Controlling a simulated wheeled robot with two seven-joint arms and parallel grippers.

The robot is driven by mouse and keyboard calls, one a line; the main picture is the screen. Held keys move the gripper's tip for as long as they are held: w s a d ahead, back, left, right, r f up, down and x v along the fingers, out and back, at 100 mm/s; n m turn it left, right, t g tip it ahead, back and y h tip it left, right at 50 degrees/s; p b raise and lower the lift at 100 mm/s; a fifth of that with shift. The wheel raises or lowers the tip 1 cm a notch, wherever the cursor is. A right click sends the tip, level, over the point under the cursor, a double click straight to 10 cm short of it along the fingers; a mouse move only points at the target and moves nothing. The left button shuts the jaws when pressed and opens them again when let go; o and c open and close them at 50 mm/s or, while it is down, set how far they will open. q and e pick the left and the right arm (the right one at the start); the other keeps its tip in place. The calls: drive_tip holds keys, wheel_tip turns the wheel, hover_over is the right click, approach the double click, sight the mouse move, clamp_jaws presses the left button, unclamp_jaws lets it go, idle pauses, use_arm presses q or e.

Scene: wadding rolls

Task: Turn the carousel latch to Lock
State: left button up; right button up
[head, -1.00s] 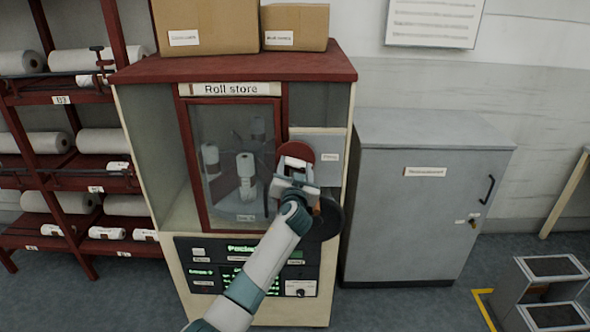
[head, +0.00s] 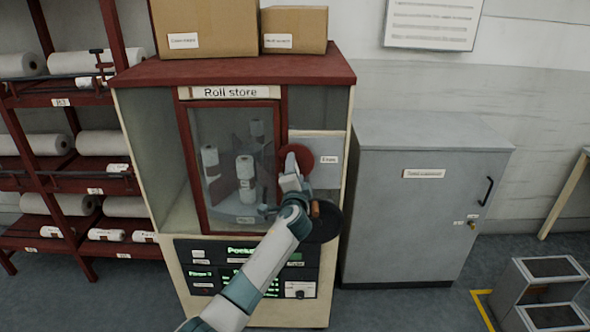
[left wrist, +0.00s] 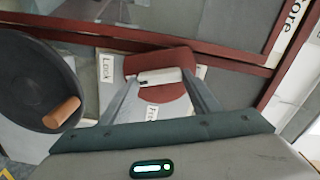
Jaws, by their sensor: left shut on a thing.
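The carousel latch is a dark red disc (head: 304,160) with a pale bar on the grey plate to the right of the roll store's glass door. In the left wrist view the disc (left wrist: 172,62) and its pale bar (left wrist: 160,78) show between my fingers. My left gripper (head: 292,168) is shut on the latch bar; it also shows in the left wrist view (left wrist: 160,85). The Lock label (left wrist: 107,68) is beside the disc, and the Free label (left wrist: 152,112) is nearer my palm. In the head view the gripper hides the Lock label. My right gripper is out of view.
A black handwheel (head: 325,222) with a wooden knob (left wrist: 62,113) sits just below the latch, close to my gripper. The glass door (head: 225,180) is left of it. A grey cabinet (head: 420,200) stands to the right and a roll rack (head: 60,185) to the left.

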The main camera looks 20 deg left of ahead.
use_arm(q)
drive_tip(key=m+p, duration=0.1)
drive_tip(key=m, duration=0.2)
drive_tip(key=shift+f, duration=0.1)
drive_tip(key=shift+m, duration=0.4)
drive_tip(key=o, duration=1)
drive_tip(key=shift+o, duration=0.2)
drive_tip(key=b+v, duration=0.4)
drive_tip(key=v, duration=1.3)
drive_tip(key=shift+s, duration=0.25)
drive_tip(key=shift+d, duration=0.1)
